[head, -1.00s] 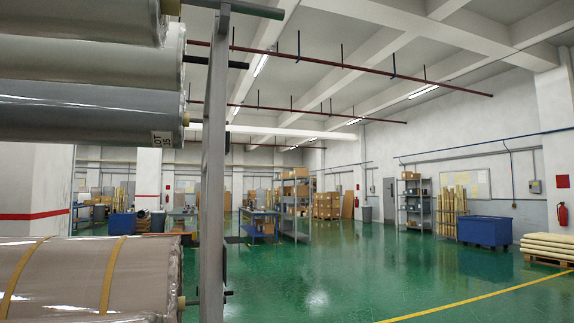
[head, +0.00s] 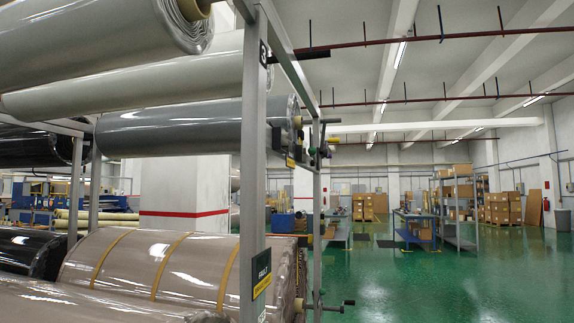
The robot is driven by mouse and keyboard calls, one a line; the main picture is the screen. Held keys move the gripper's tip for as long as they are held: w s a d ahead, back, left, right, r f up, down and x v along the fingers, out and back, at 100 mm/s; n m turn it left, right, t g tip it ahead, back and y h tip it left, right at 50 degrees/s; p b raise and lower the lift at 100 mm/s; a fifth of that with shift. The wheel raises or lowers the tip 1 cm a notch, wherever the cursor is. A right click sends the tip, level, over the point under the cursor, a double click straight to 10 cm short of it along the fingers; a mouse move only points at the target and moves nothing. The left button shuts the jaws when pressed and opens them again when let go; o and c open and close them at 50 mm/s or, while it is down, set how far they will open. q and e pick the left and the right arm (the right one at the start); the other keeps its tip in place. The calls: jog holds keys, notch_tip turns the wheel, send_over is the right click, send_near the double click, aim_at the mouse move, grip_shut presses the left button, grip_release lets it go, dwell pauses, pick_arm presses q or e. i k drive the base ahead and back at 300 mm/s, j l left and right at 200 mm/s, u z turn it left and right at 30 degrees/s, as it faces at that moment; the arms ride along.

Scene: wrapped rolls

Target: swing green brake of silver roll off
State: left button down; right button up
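Wrapped rolls lie on a grey steel rack at the left. A darker silver-grey roll (head: 185,128) lies below a pale silver-grey roll (head: 130,78); I cannot tell which one is called silver. At the right end of the darker roll, by the rear post, is a small cluster of handles (head: 325,140) with a greenish lever; its exact shape and position are too small to tell. Neither of my grippers is in view.
The rack's front post (head: 253,180) stands close and partly hides the rolls. A brown strapped roll (head: 170,268) lies low, with a crank (head: 335,307) sticking out at right. Green floor (head: 430,285) right of the rack is clear.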

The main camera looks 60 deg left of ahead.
aim_at(311, 151)
jog(key=i+j+u, duration=0.25)
jog(key=i+u, duration=0.5)
jog(key=i, duration=0.25)
jog(key=i+u, duration=0.4)
jog(key=i+l+u, duration=0.35)
jog(key=i, duration=0.25)
jog(key=j, duration=0.1)
